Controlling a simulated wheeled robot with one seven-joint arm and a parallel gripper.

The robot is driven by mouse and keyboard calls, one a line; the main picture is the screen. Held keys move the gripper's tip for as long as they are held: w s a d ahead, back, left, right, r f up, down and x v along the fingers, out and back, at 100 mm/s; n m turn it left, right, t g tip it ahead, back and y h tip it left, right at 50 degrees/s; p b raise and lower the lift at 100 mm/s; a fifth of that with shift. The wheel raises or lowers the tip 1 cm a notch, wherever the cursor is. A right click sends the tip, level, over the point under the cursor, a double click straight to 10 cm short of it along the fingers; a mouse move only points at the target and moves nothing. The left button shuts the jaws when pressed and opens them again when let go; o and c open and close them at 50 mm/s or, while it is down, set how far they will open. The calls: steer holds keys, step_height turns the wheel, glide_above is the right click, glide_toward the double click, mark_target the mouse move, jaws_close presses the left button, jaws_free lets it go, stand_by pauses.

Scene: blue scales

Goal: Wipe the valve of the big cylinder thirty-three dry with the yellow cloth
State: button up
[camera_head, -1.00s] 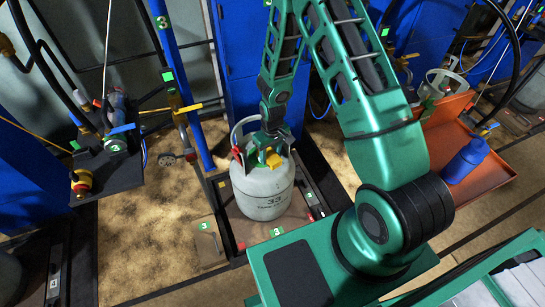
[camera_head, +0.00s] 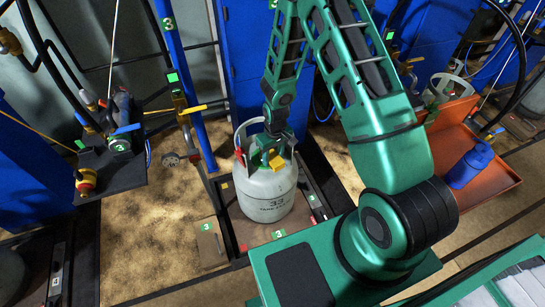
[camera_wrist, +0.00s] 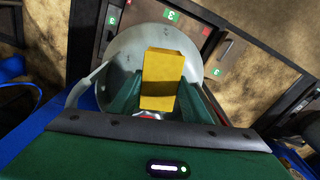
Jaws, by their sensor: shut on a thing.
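The big cylinder (camera_head: 264,192), pale grey with "33" on its side, stands upright on a scale platform in the head view. Its rounded top also shows in the wrist view (camera_wrist: 122,50). My gripper (camera_head: 268,148) is at the top of the cylinder, inside its collar ring. In the wrist view my gripper (camera_wrist: 160,92) is shut on the yellow cloth (camera_wrist: 162,70), a folded block between the two green fingers. The cloth (camera_head: 275,160) also shows in the head view. The valve is mostly hidden behind the gripper and cloth; I cannot tell whether the cloth touches it.
A black shelf (camera_head: 112,177) with valves and a blue-handled fitting stands at left. A blue post (camera_head: 190,90) rises close left of the cylinder. An orange tray (camera_head: 492,180) with a blue bottle (camera_head: 469,165) is at right. Bare floor (camera_head: 155,225) lies left of the scale.

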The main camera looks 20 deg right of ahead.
steer(key=shift+w+a, duration=0.1)
steer(key=shift+w, duration=0.4)
steer(key=shift+w+a+r, duration=0.1)
steer(key=shift+w+a, duration=0.1)
steer(key=shift+w, duration=0.55)
steer(key=shift+c, duration=0.5)
steer(key=shift+s, duration=0.1)
steer(key=shift+s+d+r, duration=0.1)
steer(key=shift+s+d, duration=0.15)
steer(key=shift+s, duration=0.4)
steer(key=shift+r, duration=1.05)
steer(key=s+r, duration=0.2)
steer(key=s, duration=0.8)
steer(key=shift+s+r, duration=0.35)
